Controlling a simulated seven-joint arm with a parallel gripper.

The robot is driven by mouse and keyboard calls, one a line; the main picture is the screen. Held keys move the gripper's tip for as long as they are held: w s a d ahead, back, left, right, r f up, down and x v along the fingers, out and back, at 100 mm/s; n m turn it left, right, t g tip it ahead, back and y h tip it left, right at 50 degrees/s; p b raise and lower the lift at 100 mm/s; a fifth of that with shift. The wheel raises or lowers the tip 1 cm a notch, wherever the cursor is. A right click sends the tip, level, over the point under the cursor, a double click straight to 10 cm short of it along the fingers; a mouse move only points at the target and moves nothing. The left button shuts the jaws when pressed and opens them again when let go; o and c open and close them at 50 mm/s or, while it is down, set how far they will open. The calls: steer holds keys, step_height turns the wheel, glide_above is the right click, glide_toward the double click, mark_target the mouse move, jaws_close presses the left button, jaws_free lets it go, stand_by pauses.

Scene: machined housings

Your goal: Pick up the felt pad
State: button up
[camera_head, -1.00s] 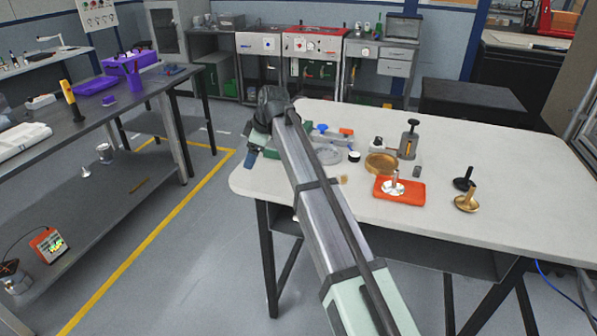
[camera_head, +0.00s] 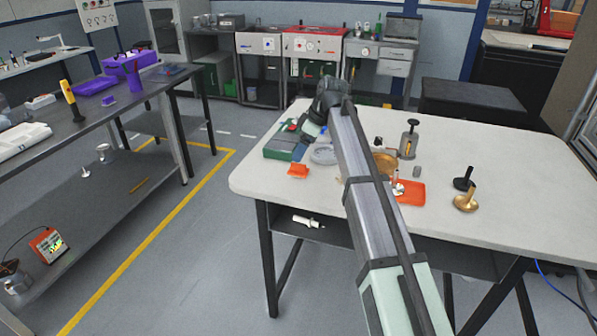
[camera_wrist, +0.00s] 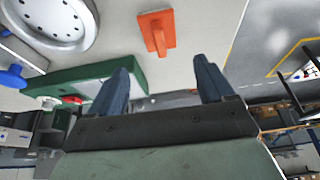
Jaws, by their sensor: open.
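A flat orange-red pad (camera_head: 413,192) lies on the white table right of my arm, with a small metal part on it; my arm partly covers this area. A smaller orange piece (camera_head: 298,171) with a handle-like bar lies near the table's left front. It also shows in the wrist view (camera_wrist: 155,22), beyond the fingertips and apart from them. I cannot tell for sure which is the felt pad. My gripper (camera_wrist: 161,64) is open, with nothing between its two dark blue fingers. In the head view my arm largely hides the gripper, at the table's back left.
A green case (camera_head: 280,148) and a round grey dish (camera_head: 323,155) stand close to the gripper. A brass dish (camera_head: 385,163), a plunger-topped device (camera_head: 409,140), and black (camera_head: 464,182) and gold (camera_head: 466,202) stemmed parts stand further right. The table's right side is clear.

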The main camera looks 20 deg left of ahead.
mark_target(294, 163)
steer(key=shift+x, duration=3.65)
steer(key=shift+s, duration=0.1)
steer(key=shift+c, duration=0.3)
steer(key=c, duration=1.2)
step_height(294, 163, up, 10)
steer(key=shift+r, duration=0.1)
